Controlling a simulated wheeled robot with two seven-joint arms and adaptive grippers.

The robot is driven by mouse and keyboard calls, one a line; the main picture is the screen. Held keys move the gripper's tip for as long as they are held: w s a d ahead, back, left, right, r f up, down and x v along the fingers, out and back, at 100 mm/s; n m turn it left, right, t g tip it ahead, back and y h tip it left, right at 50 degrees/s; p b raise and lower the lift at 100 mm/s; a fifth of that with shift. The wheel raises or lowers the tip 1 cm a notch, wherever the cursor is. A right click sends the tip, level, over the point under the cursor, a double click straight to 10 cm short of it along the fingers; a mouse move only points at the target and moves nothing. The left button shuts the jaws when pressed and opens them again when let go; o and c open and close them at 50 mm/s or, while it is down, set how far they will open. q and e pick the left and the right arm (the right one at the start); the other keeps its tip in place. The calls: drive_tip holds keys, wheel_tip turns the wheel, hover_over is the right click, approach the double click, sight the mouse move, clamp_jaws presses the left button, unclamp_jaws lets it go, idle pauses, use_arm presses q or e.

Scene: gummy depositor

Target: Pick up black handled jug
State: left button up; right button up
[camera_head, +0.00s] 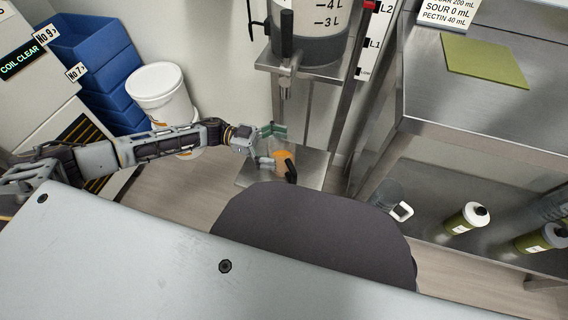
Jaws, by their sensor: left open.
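The black handled jug (281,160) holds something orange and stands on a low metal shelf under the tank's tap. Its black handle (291,172) points toward the lower right. My left gripper (272,146) reaches in from the left and is open right at the jug's left and far side. One green-tipped finger shows beyond the jug and the other shows at its left. Whether the fingers touch the jug cannot be told. My right gripper is not in view.
The metal shelf (253,176) sits below the tank (318,45) with its tap (286,80). A clear jug with a white handle (402,211) and several bottles (466,219) stand on a lower shelf at right. A white bucket (155,82) and blue crates (92,45) stand at left.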

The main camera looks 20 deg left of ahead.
use_arm(q)
drive_tip(key=shift+d, duration=0.55)
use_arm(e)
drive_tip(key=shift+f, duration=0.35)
use_arm(q)
drive_tip(key=c, duration=1.7)
drive_tip(key=shift+r, duration=0.2)
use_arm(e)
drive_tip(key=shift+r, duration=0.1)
use_arm(q)
drive_tip(key=shift+r+p, duration=2.1)
drive_tip(key=shift+r, duration=2.8)
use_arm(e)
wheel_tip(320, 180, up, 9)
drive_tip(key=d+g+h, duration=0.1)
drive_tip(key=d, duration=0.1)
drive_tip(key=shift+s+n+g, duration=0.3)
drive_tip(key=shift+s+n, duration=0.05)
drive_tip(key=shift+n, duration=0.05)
